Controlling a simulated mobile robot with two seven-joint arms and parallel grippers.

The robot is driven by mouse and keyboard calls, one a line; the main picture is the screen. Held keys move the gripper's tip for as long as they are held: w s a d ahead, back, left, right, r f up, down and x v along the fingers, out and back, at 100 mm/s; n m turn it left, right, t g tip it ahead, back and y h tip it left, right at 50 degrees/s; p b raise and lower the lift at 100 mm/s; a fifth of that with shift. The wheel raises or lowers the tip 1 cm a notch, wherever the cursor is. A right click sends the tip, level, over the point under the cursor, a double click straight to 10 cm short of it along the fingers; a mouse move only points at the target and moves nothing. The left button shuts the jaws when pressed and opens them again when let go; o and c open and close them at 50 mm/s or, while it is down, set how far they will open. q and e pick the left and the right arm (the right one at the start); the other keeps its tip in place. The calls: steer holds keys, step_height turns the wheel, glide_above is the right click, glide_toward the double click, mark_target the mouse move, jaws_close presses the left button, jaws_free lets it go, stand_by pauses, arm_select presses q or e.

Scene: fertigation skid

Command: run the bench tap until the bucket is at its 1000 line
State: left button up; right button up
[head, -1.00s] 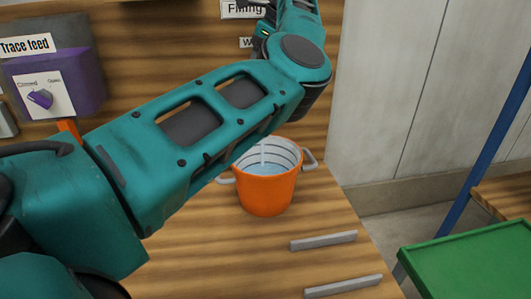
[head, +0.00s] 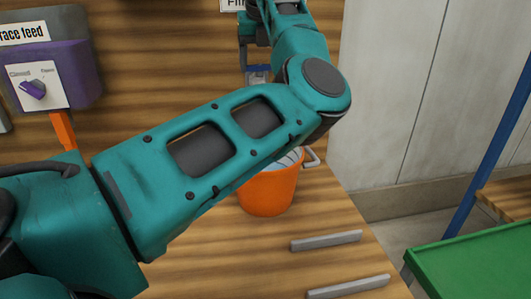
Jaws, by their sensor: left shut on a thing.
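The orange bucket (head: 266,194) stands upright on the wooden bench top. My left forearm covers its left rim and most of its inside. A strip of pale inner wall with dark level lines shows at the right, but the water level is hidden. My left gripper (head: 257,71) is at the back panel, above and behind the bucket, shut on a small part that looks like the bench tap's handle. The tap's spout and any stream are hidden behind my arm. My right gripper is not in view.
A purple trace feed box (head: 58,70) with a knob is at the left, an orange piece (head: 63,131) below it. Two grey bars (head: 327,241) lie on the bench front. A green tray (head: 475,262) is at the lower right, near a blue post (head: 490,150).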

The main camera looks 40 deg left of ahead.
arm_select(q)
steer(key=o, duration=1.1)
steer(key=v, duration=1.3)
steer(key=shift+p, duration=0.3)
